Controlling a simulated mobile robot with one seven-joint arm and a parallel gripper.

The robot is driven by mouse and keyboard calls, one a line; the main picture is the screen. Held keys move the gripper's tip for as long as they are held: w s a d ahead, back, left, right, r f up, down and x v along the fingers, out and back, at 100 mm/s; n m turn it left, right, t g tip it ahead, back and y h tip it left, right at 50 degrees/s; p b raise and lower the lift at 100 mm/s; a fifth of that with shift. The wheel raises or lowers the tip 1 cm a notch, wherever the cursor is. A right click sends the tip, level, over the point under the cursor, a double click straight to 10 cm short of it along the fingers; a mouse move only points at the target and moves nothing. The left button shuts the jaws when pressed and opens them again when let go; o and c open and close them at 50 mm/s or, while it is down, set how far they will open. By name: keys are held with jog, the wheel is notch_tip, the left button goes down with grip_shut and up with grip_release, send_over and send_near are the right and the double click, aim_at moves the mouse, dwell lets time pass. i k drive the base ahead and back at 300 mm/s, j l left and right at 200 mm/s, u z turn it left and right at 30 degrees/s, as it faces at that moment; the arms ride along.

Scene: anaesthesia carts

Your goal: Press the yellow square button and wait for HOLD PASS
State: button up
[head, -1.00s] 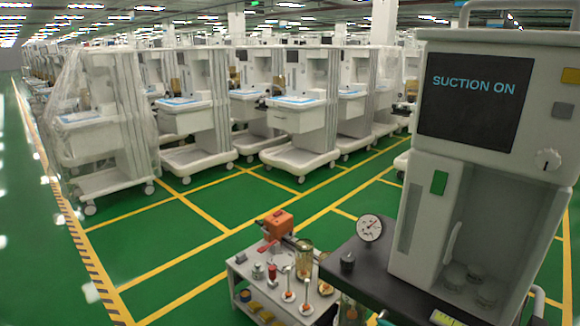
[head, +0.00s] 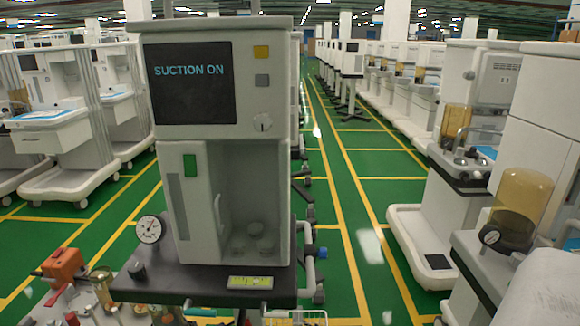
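The yellow square button (head: 261,52) is at the upper right of the front panel of a white anaesthesia cart (head: 218,82). A grey square button (head: 262,80) sits below it, and a white round knob (head: 262,122) below that. The dark screen (head: 190,100) to their left reads "SUCTION ON" in blue letters. A green rectangle (head: 190,165) is lower on the front. My gripper is not in view.
A dark shelf with a round gauge (head: 149,230) juts from the cart's front. A small cart with an orange box (head: 63,266) stands at the lower left. More carts stand left and right. A green floor aisle (head: 350,180) is open on the right.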

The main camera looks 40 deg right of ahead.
aim_at(260, 52)
jog(key=k+l+z, duration=0.15)
jog(key=z, duration=0.3)
jog(key=k+l+z, duration=0.3)
jog(key=z, duration=0.15)
